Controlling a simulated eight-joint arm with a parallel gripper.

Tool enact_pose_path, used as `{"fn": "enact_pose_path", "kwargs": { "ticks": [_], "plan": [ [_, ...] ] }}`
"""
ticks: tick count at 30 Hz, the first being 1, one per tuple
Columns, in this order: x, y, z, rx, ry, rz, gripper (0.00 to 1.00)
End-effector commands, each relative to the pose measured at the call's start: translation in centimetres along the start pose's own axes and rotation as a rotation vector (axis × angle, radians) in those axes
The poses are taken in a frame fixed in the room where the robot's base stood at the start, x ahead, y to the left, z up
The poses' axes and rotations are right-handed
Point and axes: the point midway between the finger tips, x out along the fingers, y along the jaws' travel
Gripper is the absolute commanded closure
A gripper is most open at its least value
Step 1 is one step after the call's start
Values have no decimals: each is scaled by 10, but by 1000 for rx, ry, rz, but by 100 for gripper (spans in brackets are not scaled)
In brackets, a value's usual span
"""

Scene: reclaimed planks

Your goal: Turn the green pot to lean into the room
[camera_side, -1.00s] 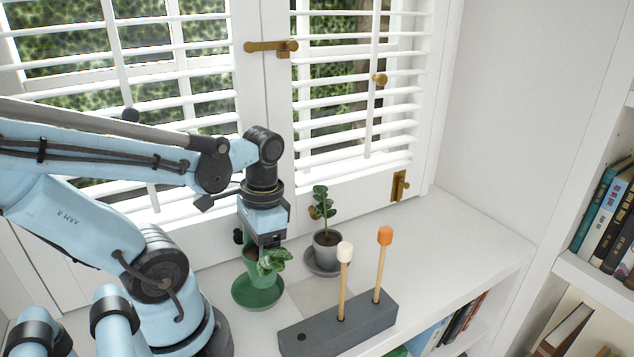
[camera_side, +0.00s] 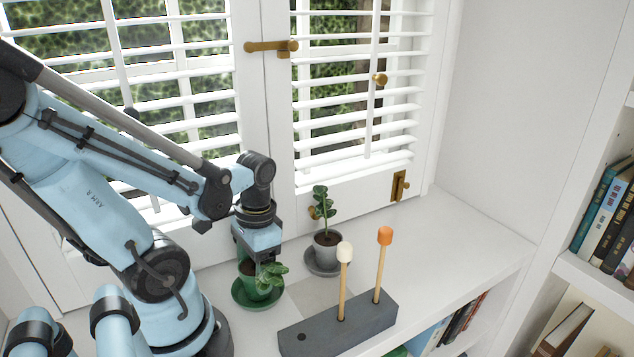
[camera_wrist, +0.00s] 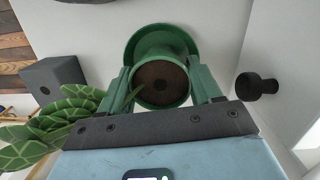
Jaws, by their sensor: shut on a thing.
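The green pot (camera_side: 249,287) is at its green saucer (camera_side: 240,301) on the white sill, and looks upright in the side view. Whether its base fully rests on the saucer is hard to tell. Its plant (camera_side: 271,277) leans out to the right and front, away from the window. My gripper (camera_side: 259,264) points down and is shut on the pot near its rim. In the wrist view my gripper's fingers (camera_wrist: 163,88) lie on either side of the pot (camera_wrist: 161,100), with dark soil inside and the leaves (camera_wrist: 48,128) spreading left. The saucer (camera_wrist: 162,36) shows behind it.
A grey pot (camera_side: 327,251) with an upright plant stands on a grey saucer (camera_side: 318,270) to the right. In front, a grey block (camera_side: 312,334) holds two sticks with cream and orange tips. The shuttered window is close behind. The sill's right end is clear.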

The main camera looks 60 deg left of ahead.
Motion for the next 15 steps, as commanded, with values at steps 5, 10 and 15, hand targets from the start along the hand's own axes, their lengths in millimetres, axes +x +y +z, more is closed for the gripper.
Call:
{"fn": "enact_pose_path", "kwargs": {
  "ticks": [5,10,15],
  "plan": [
    [0,0,0,0,0,0,85],
    [0,0,0,0,0,0,21],
    [0,0,0,0,0,0,6]
  ]
}}
